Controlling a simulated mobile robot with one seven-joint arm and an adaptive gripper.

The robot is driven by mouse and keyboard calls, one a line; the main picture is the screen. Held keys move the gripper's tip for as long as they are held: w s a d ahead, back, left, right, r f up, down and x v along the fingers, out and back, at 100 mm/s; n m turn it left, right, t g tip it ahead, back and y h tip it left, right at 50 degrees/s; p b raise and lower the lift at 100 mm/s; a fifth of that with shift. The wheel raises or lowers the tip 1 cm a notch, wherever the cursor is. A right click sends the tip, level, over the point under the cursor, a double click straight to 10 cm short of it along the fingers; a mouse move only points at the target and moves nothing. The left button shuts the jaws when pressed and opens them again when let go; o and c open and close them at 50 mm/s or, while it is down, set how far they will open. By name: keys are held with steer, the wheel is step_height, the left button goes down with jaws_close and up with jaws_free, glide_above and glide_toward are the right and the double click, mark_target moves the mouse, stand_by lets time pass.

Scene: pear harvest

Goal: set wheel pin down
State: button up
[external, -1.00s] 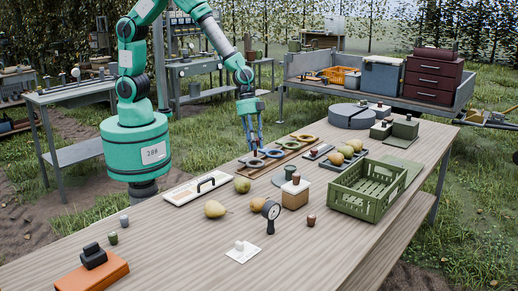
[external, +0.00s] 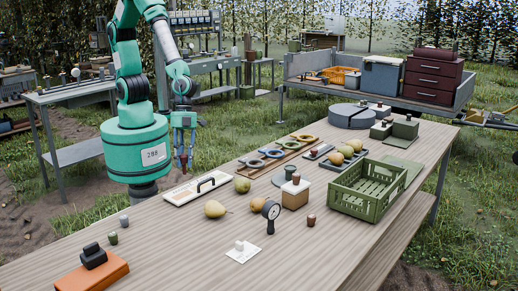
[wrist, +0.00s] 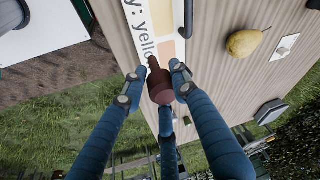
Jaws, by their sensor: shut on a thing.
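The wheel pin (wrist: 158,82) is a dark reddish-brown peg with a wide body and a narrow tip, seen in the wrist view between the blue fingers. My gripper (wrist: 155,84) is shut on it. In the external view my gripper (external: 183,163) points down near the back edge of the table, just behind the white board with a black handle (external: 180,197). The pin is only a small reddish patch there. In the wrist view the lettered board (wrist: 165,48) lies below and beyond the pin. The pin appears held above the surface; the exact height is unclear.
A wooden rack with coloured rings (external: 273,157) lies right of the board. The front middle of the tabletop is largely clear.

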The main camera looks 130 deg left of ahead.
steer(key=s+d+f+m+g, duration=0.1)
steer(key=s+d+m, duration=0.3)
steer(key=s+d, duration=0.7)
steer(key=shift+s+f, duration=0.75)
steer(key=shift+s, duration=0.25)
steer(key=shift+w, duration=0.1)
steer(key=w+d+f+b, duration=0.1)
steer(key=w+d, duration=0.6)
steer(key=w, duration=0.6)
steer(key=shift+f, duration=0.2)
steer(key=shift+w+d, duration=0.15)
steer(key=shift+a+b+x, duration=0.15)
steer(key=shift+b+x, duration=0.15)
steer(key=shift+x, duration=0.6)
steer(key=shift+a+b+x, duration=0.2)
steer(key=shift+b+x, duration=0.05)
steer(key=shift+x, duration=0.65)
steer(key=shift+w+f, duration=0.1)
steer(key=shift+f, duration=0.15)
